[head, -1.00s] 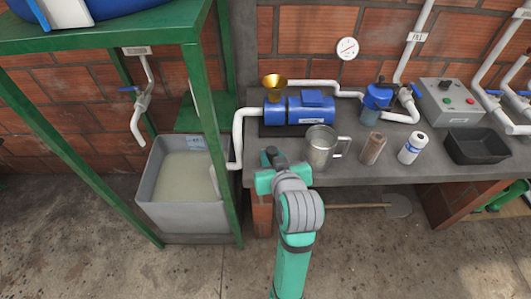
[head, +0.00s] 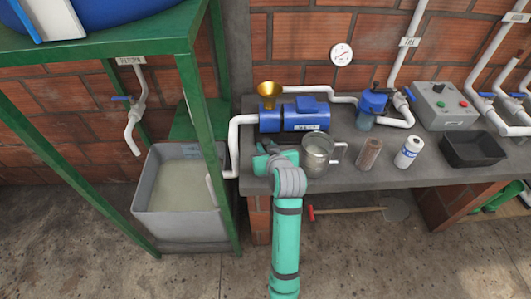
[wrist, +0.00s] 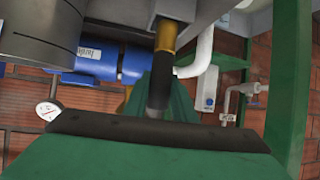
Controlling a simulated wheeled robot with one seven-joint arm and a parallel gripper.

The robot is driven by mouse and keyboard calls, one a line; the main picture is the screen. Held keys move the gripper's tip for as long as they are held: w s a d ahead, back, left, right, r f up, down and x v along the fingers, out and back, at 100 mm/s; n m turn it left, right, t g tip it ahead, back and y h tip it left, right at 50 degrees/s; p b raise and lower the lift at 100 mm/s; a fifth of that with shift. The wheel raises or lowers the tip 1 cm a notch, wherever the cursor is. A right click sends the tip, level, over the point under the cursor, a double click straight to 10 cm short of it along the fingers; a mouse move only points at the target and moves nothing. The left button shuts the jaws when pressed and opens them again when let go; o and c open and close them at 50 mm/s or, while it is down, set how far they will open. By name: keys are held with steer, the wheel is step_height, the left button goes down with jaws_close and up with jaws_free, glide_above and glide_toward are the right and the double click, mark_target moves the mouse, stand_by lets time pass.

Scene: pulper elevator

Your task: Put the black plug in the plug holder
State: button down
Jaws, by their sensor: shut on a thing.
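My gripper (head: 268,157) is at the front left edge of the grey bench, left of the metal jug, below the blue pump in the head view. In the wrist view its green jaw with a dark pad fills the bottom. The black plug (wrist: 158,92), a dark rod with a brass-coloured band, stands out from between the jaws, and my gripper is shut on it. In the head view the plug is hardly distinguishable from the gripper. I cannot pick out the plug holder for certain in either view.
The metal jug (head: 318,153) stands close to my gripper's right. The blue pump (head: 294,115) with its brass funnel (head: 268,88) is behind. A green frame post (head: 205,110) and a grey water tank (head: 180,222) are left. A brown can (head: 369,153) and white can (head: 408,152) are right.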

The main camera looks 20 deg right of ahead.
steer(key=shift+w+f, duration=0.3)
steer(key=shift+f, duration=0.1)
steer(key=shift+w+f, duration=0.1)
steer(key=shift+f, duration=1.5)
steer(key=c, duration=1.5)
jaws_free()
steer(key=shift+f, duration=0.15)
steer(key=shift+a, duration=0.1)
